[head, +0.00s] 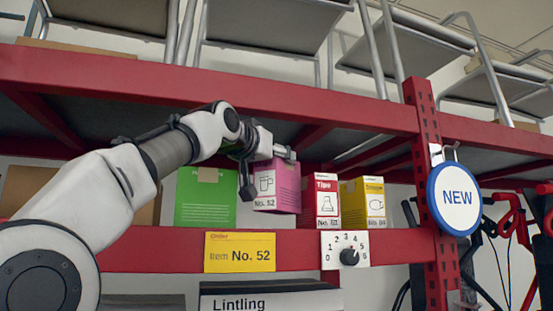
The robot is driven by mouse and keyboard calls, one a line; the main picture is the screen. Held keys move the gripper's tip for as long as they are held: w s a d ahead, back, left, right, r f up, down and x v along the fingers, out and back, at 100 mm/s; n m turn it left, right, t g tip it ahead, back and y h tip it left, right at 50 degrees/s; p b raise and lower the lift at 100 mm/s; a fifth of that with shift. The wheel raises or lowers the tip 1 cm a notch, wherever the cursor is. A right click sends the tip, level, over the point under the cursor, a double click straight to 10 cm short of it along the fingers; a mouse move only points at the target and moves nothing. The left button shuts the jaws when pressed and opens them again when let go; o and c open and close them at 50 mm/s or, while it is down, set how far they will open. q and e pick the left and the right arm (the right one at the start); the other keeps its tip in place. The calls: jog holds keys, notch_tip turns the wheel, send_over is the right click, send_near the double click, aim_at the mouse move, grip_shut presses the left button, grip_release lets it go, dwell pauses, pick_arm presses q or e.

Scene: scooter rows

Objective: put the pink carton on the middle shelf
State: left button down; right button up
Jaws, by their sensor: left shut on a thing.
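The pink carton (288,190) shows in the head view, with a cup picture and "No. 52" on its front. My left gripper (269,167) is shut on it near its top. The carton is at the middle shelf (302,250), between a green carton and a red-and-white carton. Its lower edge is near the top of the shelf's red front beam; I cannot tell whether it rests on the shelf. A yellow label (240,252) on the beam below reads "Item No. 52". My right gripper is not in view.
The green carton (205,200) stands left, the red-and-white carton (321,203) and a yellow carton (363,203) right. The upper red beam (200,85) runs above. A dial (345,250) sits on the beam. A round "NEW" sign (455,197) hangs on the red post (424,110).

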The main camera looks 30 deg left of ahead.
aim_at(279, 185)
pick_arm(q)
jog(key=f+b, duration=0.1)
jog(key=d+f+b, duration=0.1)
jog(key=shift+s+f, duration=0.1)
jog(key=shift+f, duration=0.3)
jog(key=shift+d+f, duration=0.1)
jog(key=shift+f, duration=0.1)
jog(key=shift+w+a, duration=0.2)
jog(key=shift+a, duration=0.1)
jog(key=c, duration=0.8)
grip_release()
jog(key=shift+a+f, duration=0.1)
jog(key=shift+f, duration=0.05)
jog(key=o, duration=0.6)
jog(key=shift+c, duration=0.2)
jog(key=shift+s+d, duration=0.15)
jog(key=shift+d, duration=0.1)
jog(key=shift+r, duration=0.2)
